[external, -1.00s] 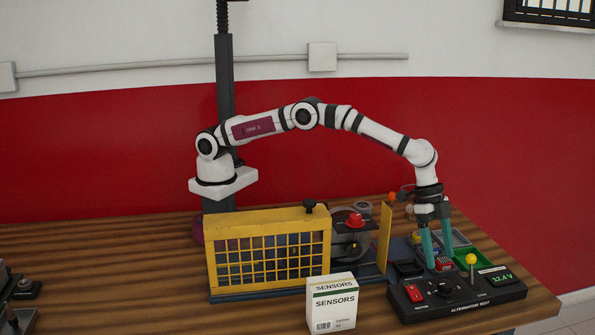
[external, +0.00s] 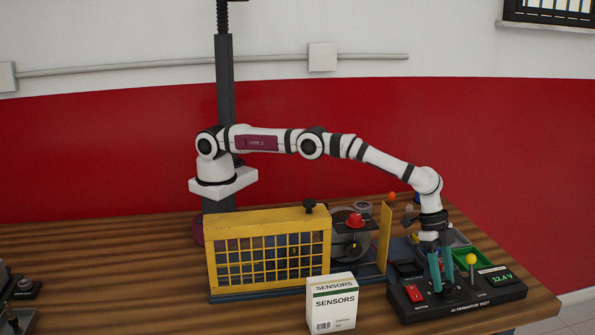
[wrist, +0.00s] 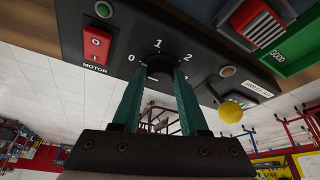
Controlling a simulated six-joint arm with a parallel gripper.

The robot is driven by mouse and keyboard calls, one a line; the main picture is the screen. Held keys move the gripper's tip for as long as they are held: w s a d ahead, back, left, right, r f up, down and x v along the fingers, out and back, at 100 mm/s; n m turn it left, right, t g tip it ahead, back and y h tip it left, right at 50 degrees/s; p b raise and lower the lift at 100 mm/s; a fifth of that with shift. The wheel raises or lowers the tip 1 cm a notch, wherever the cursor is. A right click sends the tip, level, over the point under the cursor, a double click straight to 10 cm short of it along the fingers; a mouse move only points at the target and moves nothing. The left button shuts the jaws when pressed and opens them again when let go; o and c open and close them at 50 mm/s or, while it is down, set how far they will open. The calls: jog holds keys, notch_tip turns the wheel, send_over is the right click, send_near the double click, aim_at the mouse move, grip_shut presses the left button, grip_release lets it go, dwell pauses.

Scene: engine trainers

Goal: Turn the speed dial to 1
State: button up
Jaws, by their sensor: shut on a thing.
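The speed dial (wrist: 159,62) is a black round knob on the black alternator test panel (wrist: 128,50), with marks 0, 1 and 2 around it in the wrist view. My gripper (wrist: 160,75) has its two teal fingers shut on the dial's sides. In the external view my gripper (external: 441,287) points down onto the panel (external: 468,309), and its fingers hide most of the dial. I cannot tell which mark the dial points to.
Beside the dial are a red motor switch (external: 415,293), a yellow-ball lever (external: 471,260) and a 12.4V display (external: 501,277). A white sensors box (external: 332,303) and a yellow caged machine (external: 268,250) stand to the left. Bins (external: 474,257) lie behind the panel.

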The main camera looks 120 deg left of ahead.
grip_shut()
jog(key=shift+w+m, duration=0.15)
jog(key=shift+m, duration=0.15)
jog(key=shift+a+m, duration=0.1)
jog(key=shift+m, duration=0.3)
jog(key=o, duration=1.1)
grip_release()
jog(key=shift+c, duration=0.2)
jog(key=v, duration=1.6)
jog(key=shift+a, duration=0.3)
jog(key=shift+w, duration=0.1)
